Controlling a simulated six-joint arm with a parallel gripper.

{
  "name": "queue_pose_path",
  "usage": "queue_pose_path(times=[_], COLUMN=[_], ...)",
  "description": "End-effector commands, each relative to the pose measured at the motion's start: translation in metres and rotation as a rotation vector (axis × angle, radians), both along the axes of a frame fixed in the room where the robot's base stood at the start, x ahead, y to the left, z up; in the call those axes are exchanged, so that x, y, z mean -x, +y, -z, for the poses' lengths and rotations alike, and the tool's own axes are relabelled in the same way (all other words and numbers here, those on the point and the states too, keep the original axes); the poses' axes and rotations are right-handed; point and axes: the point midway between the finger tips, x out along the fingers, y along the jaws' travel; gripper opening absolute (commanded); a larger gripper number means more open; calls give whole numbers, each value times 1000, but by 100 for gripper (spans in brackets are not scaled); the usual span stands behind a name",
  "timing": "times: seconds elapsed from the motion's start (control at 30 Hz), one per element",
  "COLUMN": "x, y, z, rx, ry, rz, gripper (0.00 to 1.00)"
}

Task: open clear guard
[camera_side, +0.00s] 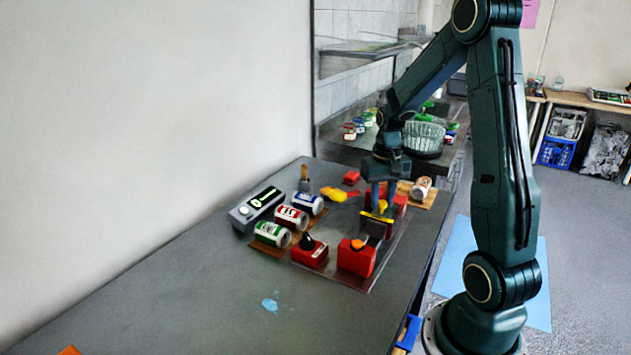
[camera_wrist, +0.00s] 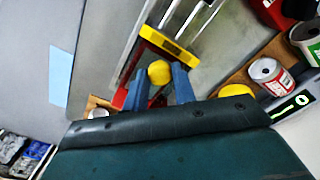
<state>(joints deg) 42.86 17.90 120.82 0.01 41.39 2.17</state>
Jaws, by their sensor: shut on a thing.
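My gripper (camera_side: 378,200) reaches down over the red station at the right part of the table. In the wrist view its two blue fingers (camera_wrist: 158,88) are shut on a round yellow knob (camera_wrist: 159,72), one finger on each side. The knob also shows between the fingers in the side view (camera_side: 382,206). A yellow bar with a dark strip (camera_wrist: 165,40), which looks like the clear guard's edge, lies just beyond the knob; it also shows in the side view (camera_side: 376,218). The clear panel itself is hard to make out, so its angle cannot be told.
Red boxes (camera_side: 357,257) with a dark knob and an orange button stand in front. Several cans (camera_side: 291,217) and a grey box with a green display (camera_side: 256,208) are left. A yellow object (camera_side: 338,194) and another can (camera_side: 421,188) lie behind. The near table (camera_side: 220,300) is mostly clear.

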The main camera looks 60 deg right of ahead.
Motion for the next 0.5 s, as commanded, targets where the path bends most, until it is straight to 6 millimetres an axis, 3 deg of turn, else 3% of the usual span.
queue_pose_path(times=[0.13,0.47,0.5], x=[-1,0,0], y=[-17,-19,-19], z=[0,0,0], rx=[3,4,3], ry=[-4,-4,-3], rz=[2,-1,-1], gripper=[0,0,34])
